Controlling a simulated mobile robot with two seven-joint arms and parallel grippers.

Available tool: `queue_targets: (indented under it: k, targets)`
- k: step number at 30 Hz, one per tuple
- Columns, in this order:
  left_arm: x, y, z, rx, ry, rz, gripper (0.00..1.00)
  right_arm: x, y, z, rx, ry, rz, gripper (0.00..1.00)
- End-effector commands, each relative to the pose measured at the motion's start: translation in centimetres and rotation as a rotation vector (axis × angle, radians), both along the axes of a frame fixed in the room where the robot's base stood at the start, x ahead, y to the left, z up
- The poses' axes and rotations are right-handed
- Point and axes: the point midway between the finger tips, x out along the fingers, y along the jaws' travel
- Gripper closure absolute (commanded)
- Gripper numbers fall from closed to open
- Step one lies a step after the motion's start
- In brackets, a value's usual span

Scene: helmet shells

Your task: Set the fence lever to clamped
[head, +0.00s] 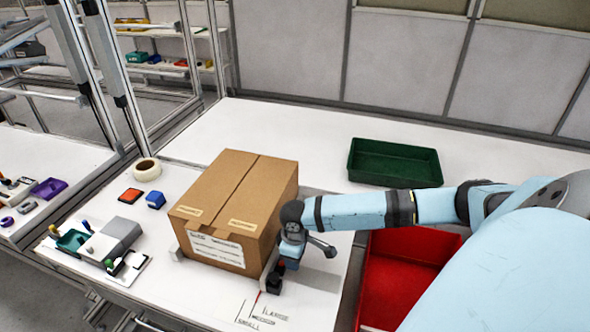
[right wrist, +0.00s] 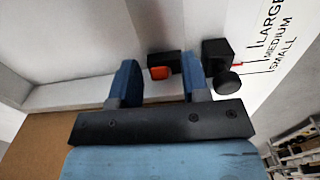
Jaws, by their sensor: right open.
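The fence lever is black with an orange-red tip (right wrist: 160,73) in the right wrist view. It sits beside a black block with a round knob (right wrist: 222,65), on the pale fence (right wrist: 70,95). My right gripper (right wrist: 158,75) is open, its two blue fingers on either side of the lever tip; contact cannot be told. In the head view my right gripper (head: 283,262) points down at the front right corner of the cardboard box (head: 232,200), largely hiding the lever. My left gripper is not in view.
A size scale (head: 262,316) marked LARGE, MEDIUM and SMALL lies in front of the fence. A red bin (head: 395,300) is under my right arm, and a green tray (head: 395,165) stands behind it. A grey device (head: 110,240), tape roll (head: 146,170) and blue block (head: 155,200) stand left.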

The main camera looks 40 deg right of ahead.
Motion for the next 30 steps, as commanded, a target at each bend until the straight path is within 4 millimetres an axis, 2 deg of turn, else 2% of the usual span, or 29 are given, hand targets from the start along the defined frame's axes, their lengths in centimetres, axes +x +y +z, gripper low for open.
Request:
queue_targets:
  k: [9,15,23,30]
  targets:
    - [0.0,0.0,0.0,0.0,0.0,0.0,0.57,0.0,0.0,-0.3,0.0,0.0,0.0,0.57]
    - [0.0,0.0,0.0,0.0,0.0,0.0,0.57,0.0,0.0,-0.3,0.0,0.0,0.0,1.0]
    - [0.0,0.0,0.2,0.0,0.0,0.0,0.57,-0.1,0.0,-0.3,0.007,-0.012,0.0,1.0]
    - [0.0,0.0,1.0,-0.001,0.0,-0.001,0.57,-0.7,-0.3,-0.7,0.051,-0.096,0.0,1.0]
